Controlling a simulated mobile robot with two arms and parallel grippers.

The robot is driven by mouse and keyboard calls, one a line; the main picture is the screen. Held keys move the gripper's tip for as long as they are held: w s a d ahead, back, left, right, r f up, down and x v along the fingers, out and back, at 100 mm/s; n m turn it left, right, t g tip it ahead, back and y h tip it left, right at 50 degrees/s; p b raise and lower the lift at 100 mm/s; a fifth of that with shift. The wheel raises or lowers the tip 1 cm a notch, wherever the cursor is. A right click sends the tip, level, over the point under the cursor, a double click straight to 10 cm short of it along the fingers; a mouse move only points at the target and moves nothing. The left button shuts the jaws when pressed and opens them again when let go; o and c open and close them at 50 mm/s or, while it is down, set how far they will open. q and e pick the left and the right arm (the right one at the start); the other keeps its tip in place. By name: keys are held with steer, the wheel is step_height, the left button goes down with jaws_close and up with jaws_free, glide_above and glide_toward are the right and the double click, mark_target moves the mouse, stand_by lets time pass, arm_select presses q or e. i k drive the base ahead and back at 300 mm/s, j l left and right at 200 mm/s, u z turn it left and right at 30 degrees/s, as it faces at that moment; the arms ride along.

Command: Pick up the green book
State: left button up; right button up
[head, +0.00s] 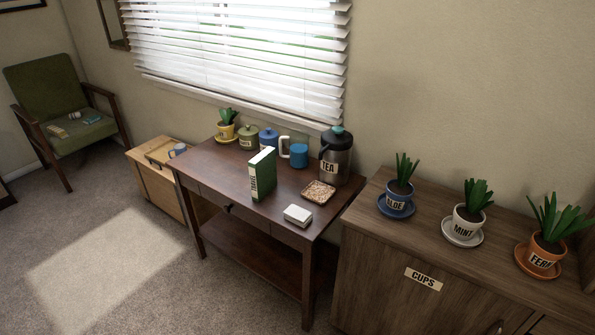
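The green book (265,176) stands upright on the dark wooden desk (219,168), near the desk's middle. Its spine has a pale label with lettering that is hard to read, and pale page edges show along its top. Nothing holds it. Neither of my grippers shows in the head view.
Close to the book are a white box (298,215), a square patterned coaster (318,192), a blue mug (299,155) and a "TEA" urn (335,157). A cabinet (420,240) with potted plants stands right. Open carpet (105,265) lies front left.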

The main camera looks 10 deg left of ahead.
mark_target(262, 169)
steer(key=i+j+z, duration=0.2)
steer(key=j, duration=0.15)
steer(key=j+z, duration=0.2)
steer(key=j, duration=0.2)
steer(key=i+j+z, duration=0.2)
steer(key=j, duration=0.2)
steer(key=j+z, duration=0.2)
steer(key=j, duration=0.2)
